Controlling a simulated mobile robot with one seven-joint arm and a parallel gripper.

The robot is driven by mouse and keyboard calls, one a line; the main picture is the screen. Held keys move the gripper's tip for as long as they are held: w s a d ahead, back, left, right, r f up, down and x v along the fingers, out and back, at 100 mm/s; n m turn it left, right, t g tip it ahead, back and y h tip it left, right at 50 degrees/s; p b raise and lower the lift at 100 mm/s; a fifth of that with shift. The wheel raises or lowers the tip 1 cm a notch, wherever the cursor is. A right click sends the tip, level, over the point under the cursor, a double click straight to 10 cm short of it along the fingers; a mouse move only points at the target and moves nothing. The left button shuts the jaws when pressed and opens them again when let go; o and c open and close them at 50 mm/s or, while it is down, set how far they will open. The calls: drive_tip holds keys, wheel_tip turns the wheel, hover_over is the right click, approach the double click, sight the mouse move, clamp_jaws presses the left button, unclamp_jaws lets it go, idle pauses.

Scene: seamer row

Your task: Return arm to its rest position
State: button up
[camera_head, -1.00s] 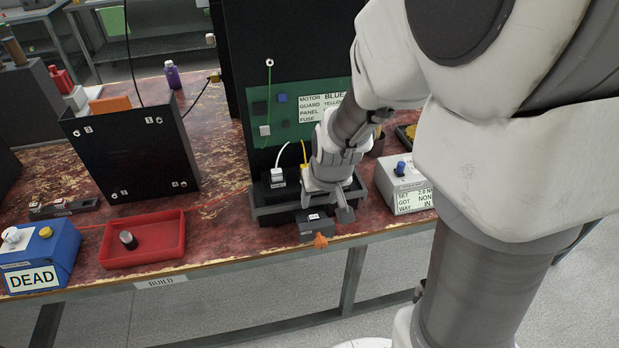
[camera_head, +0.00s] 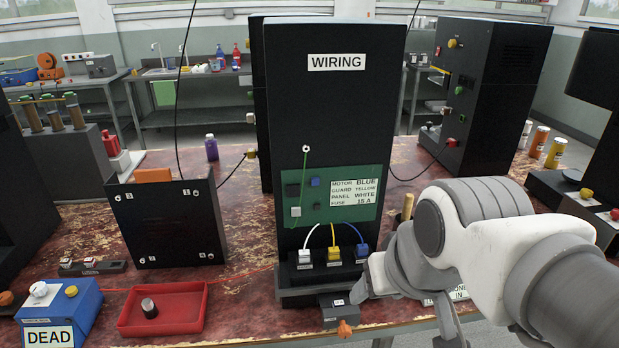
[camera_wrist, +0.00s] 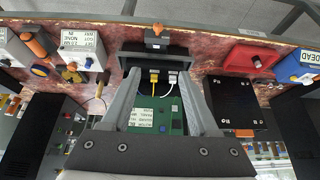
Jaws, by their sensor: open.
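My gripper (camera_head: 406,308) is at the lower right of the head view, in front of the bench edge. Its fingers are spread with nothing between them; in the wrist view my gripper (camera_wrist: 158,78) is also open and empty. My arm extends back to the right edge of the head view. The black WIRING cabinet (camera_head: 335,115) stands left of the gripper. Its white, yellow and blue wires run into plugs in the tray at its foot. A small dark box with an orange knob (camera_head: 343,327) sits at the bench front, just left of the gripper.
A red tray (camera_head: 190,308) holding a dark knob and a blue DEAD box (camera_head: 60,312) stand on the left. A black panel (camera_head: 165,225) stands behind them. A label box is partly hidden behind my gripper. Another dark cabinet (camera_head: 490,85) stands at the back right.

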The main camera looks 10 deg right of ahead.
drive_tip(key=shift+s+d+r, duration=0.1)
drive_tip(key=shift+s+r, duration=0.1)
drive_tip(key=shift+s, duration=0.4)
wheel_tip(320, 180, up, 9)
drive_tip(key=p, duration=0.8)
drive_tip(key=shift+p, duration=0.4)
drive_tip(key=shift+f, duration=0.1)
drive_tip(key=shift+c, duration=0.2)
